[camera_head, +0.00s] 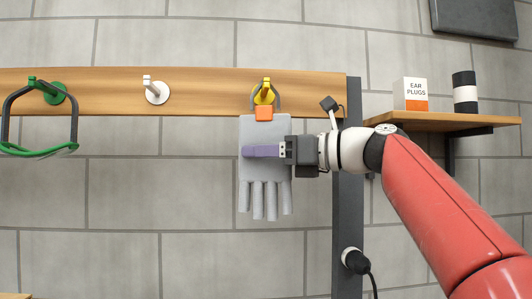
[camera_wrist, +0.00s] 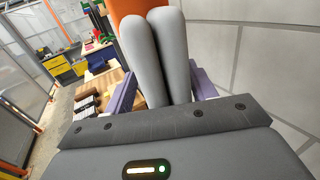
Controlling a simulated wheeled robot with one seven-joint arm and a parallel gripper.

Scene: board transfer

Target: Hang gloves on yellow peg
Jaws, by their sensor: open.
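The grey gloves (camera_head: 264,187) hang fingers down below the yellow peg (camera_head: 265,85) on the wooden board. A grey loop above their orange cuff piece (camera_head: 264,113) appears to go around the peg. My gripper (camera_head: 247,152) reaches in from the right at the height of the palms, one purple finger showing in front of them. In the wrist view the gloves (camera_wrist: 155,55) stand between the two spread purple fingers, with gaps at the sides. My gripper is open. The finger behind the gloves is hidden in the head view.
The board (camera_head: 205,92) also carries a white peg (camera_head: 156,91) and a green peg (camera_head: 54,92) with green-banded earmuffs or goggles (camera_head: 40,148). A shelf (camera_head: 450,122) at right holds an ear plugs box (camera_head: 410,92) and a black-and-white cylinder (camera_head: 465,93). A dark post (camera_head: 346,220) stands right of the gloves.

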